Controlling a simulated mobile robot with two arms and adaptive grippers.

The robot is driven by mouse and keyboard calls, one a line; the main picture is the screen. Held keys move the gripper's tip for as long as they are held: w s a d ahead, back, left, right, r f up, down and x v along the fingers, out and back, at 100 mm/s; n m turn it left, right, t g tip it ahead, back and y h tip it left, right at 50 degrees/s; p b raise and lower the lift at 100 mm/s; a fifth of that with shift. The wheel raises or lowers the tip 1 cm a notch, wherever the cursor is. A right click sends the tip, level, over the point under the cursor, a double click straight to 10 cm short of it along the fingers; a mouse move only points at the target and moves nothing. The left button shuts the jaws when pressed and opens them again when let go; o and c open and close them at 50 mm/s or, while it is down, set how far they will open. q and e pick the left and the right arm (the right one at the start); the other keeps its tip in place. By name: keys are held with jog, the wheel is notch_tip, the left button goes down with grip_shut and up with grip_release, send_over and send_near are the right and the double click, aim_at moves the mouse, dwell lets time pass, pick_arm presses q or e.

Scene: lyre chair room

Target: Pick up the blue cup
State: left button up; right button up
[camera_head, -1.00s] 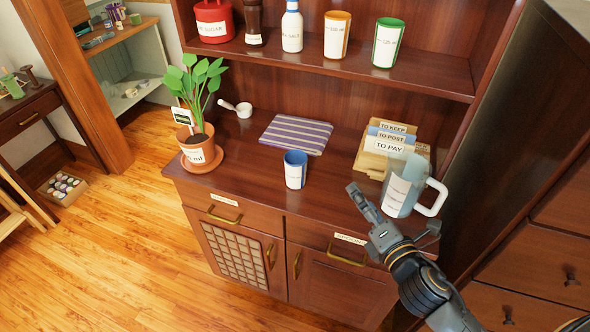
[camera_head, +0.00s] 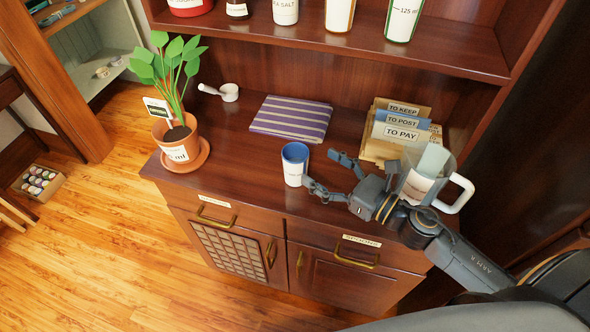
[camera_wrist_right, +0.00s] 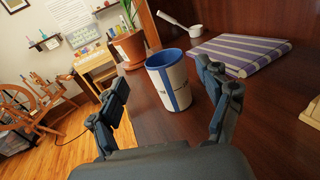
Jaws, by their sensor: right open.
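The blue cup (camera_head: 294,165) stands upright on the wooden cabinet top (camera_head: 240,150). It has a blue inside and rim and a white label on its side. My right gripper (camera_head: 324,172) is open and just right of the cup, its fingers pointing toward it. In the right wrist view the cup (camera_wrist_right: 169,82) stands ahead, between and beyond the two open fingers (camera_wrist_right: 166,90). The fingers do not appear to touch it. My left gripper is not in view.
A clear jug (camera_head: 420,183) with a white handle stands close behind my right gripper. Letter holders (camera_head: 400,134), a striped purple cloth-like item (camera_head: 292,118), a white scoop (camera_head: 229,92) and a potted plant (camera_head: 180,143) stand around. A shelf (camera_head: 340,45) hangs above the back.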

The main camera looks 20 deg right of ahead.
aim_at(304, 172)
notch_tip(304, 172, down, 3)
jog(key=shift+w+r+b, duration=0.1)
jog(key=shift+r+b, duration=0.05)
jog(key=shift+b, duration=0.5)
notch_tip(304, 172, down, 3)
jog(key=shift+w+b, duration=0.15)
jog(key=shift+b, duration=1.1)
jog(key=shift+w+a+r+p, duration=0.3)
jog(key=shift+w+a+p, duration=0.45)
jog(key=shift+w, duration=0.2)
jog(key=shift+w+a, duration=0.1)
jog(key=shift+w, duration=0.25)
jog(key=p+x, duration=0.1)
jog(key=x, duration=0.3)
jog(key=shift+p, duration=0.3)
jog(key=shift+w+a+f, duration=0.15)
jog(key=shift+w, duration=0.05)
jog(key=shift+c, duration=0.9)
jog(key=c, duration=1.1)
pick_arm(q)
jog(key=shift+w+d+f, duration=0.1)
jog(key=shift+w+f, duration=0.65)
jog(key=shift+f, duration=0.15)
pick_arm(e)
jog(key=shift+c, duration=0.4)
